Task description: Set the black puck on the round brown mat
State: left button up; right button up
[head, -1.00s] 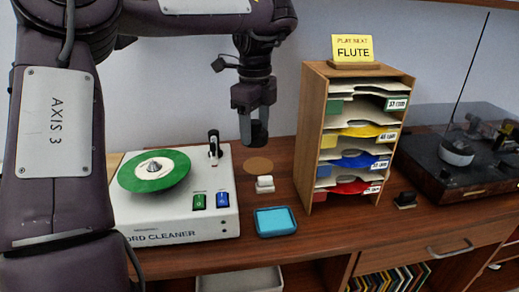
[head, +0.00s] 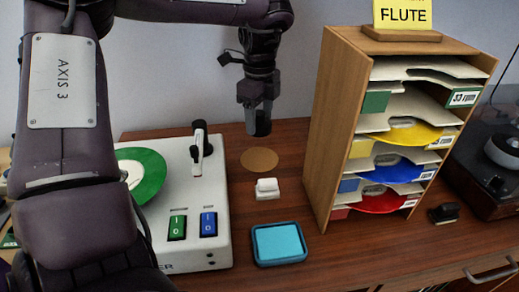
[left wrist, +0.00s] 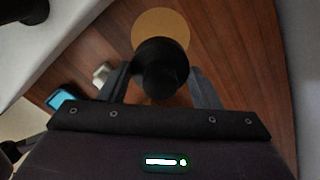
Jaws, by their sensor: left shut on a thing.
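The black puck (head: 259,126) is held between the fingers of my left gripper (head: 258,118), which is shut on it. In the left wrist view the puck (left wrist: 161,68) shows as a dark round shape between the two fingers. The round brown mat (head: 260,160) lies flat on the wooden counter. In the head view it shows just below the puck, and the puck looks to be above it, apart from it. In the left wrist view the puck covers the near part of the mat (left wrist: 160,22). My right gripper is not in view.
A white block (head: 267,188) and a blue tray (head: 279,244) are in front of the mat. The record cleaner (head: 196,180) stands to the left, with an upright arm. A wooden sleeve rack (head: 340,130) stands to the right. A turntable (head: 490,165) is at far right.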

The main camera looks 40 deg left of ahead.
pick_arm(q)
notch_tip(320, 180, down, 5)
jog(key=shift+w+f, duration=0.1)
jog(key=shift+f, duration=0.1)
jog(key=shift+f+b, duration=0.35)
jog(key=shift+f, duration=1.8)
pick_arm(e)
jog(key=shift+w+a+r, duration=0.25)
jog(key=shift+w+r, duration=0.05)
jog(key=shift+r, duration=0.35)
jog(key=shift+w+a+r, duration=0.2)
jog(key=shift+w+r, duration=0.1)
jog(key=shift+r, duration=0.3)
pick_arm(q)
jog(key=o, duration=1.2)
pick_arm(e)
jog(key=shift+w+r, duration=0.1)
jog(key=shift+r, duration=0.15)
pick_arm(q)
jog(key=shift+r, duration=0.1)
